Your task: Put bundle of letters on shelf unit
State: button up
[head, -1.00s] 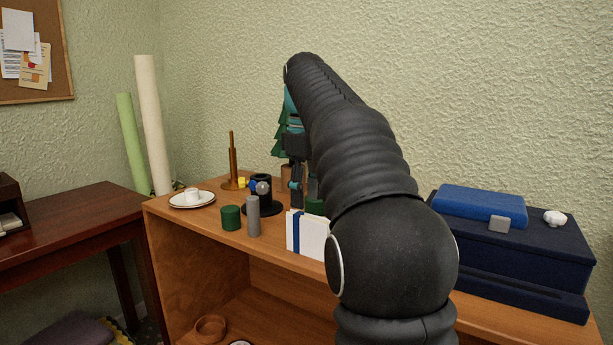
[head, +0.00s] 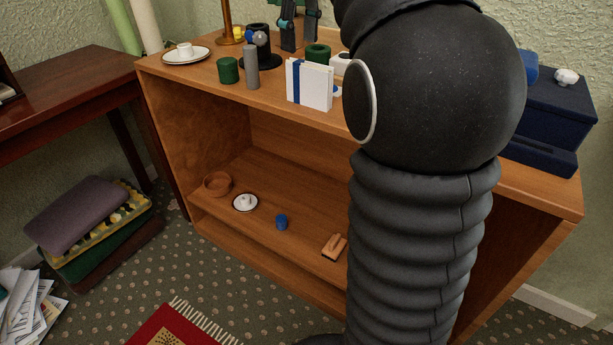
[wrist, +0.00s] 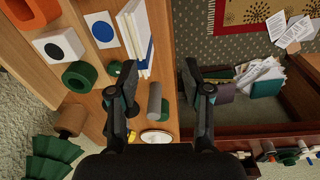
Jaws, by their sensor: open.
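The bundle of letters (head: 317,87), white with a blue band, stands upright on the top of the wooden shelf unit (head: 168,120), near its front edge. In the wrist view the bundle (wrist: 144,38) lies past the tip of the left finger. My gripper (head: 299,27) is open and empty above the back of the shelf top, its upper part cut off by the picture edge. In the wrist view my gripper (wrist: 160,70) has its fingers wide apart, with a grey cylinder (wrist: 155,101) showing in the gap. My arm hides part of the shelf unit's right side.
A green cylinder (head: 228,70), a green ring (head: 318,53) and a cup on a saucer (head: 185,54) share the top. Dark blue boxes (head: 548,105) fill its right end. The lower shelf holds a bowl (head: 217,184) and small items, with bare wood between. Papers (head: 35,305) lie on the floor.

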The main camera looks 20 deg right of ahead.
jog(key=s+a+f+m+t, duration=0.2)
jog(key=s+a+f, duration=0.2)
jog(key=s+f, duration=0.6)
jog(key=s+a+f+m+t, duration=0.2)
jog(key=s+a+f+m, duration=0.1)
jog(key=s+f, duration=0.8)
notch_tip(320, 180, down, 3)
jog(key=shift+s+a+r+m+t, duration=0.2)
jog(key=shift+a+m+t, duration=0.1)
jog(key=shift+a, duration=0.3)
